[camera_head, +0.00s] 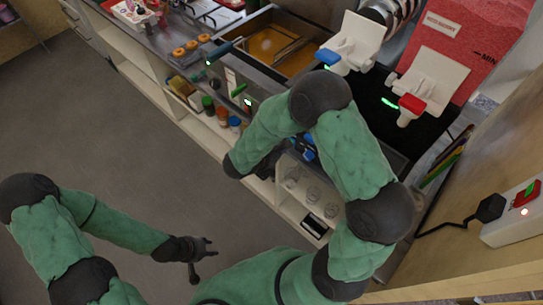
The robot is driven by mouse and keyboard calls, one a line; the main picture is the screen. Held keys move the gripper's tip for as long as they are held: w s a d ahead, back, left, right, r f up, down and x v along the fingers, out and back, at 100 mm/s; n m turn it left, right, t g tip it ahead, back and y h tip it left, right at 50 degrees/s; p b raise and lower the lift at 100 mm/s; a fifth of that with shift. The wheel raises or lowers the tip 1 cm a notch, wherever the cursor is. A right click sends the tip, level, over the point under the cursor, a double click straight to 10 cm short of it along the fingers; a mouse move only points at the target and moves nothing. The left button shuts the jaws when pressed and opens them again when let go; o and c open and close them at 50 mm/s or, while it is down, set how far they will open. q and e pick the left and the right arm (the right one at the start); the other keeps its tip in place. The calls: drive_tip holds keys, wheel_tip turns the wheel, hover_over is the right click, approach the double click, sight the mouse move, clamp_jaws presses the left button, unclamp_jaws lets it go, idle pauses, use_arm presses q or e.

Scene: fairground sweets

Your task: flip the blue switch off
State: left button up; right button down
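No part is clearly readable as a blue switch. My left gripper (203,260) hangs low over the floor, fingers spread and empty, far from both blue parts.
A second white piece (432,80) has a red tip (411,104), beside a green light (390,103). A white power strip (515,215) with a green-topped switch lies right. The grey floor (90,130) at left is clear.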

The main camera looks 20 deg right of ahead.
drive_tip(key=shift+w+d+r, duration=0.15)
drive_tip(key=shift+w+d, duration=0.1)
drive_tip(key=shift+d, duration=0.35)
drive_tip(key=shift+w+d+r, duration=0.1)
drive_tip(key=shift+w+d, duration=0.15)
drive_tip(key=shift+d, duration=0.35)
drive_tip(key=shift+d, duration=0.1)
drive_tip(key=shift+w+d+r, duration=0.15)
drive_tip(key=shift+d+r, duration=0.05)
drive_tip(key=shift+d, duration=0.15)
drive_tip(key=shift+r, duration=0.1)
drive_tip(key=shift+r+p, duration=0.5)
drive_tip(key=shift+r, duration=0.2)
drive_tip(key=shift+a, duration=0.1)
